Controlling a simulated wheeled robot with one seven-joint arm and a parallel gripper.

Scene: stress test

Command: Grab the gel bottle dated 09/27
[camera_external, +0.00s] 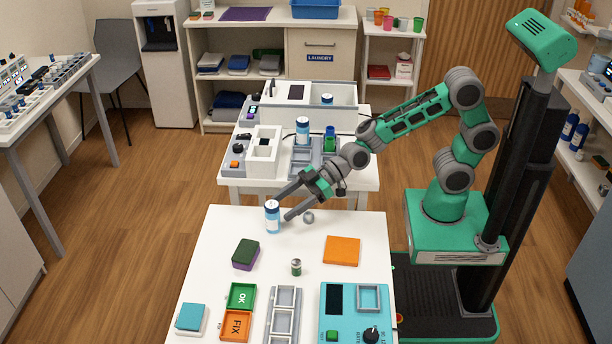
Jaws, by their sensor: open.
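No date on any label is readable at this size. My gripper (283,205) reaches in from the right, open and empty. Its two fingertips point left, close to the front-table bottle. I cannot tell whether they touch it or reach around it.
On the front table lie a small grey ball (308,217), an orange pad (342,250), a small can (296,267), a green-and-purple block (245,253), and OK (241,296) and FIX (236,326) trays. A teal device (354,315) fills the near right corner.

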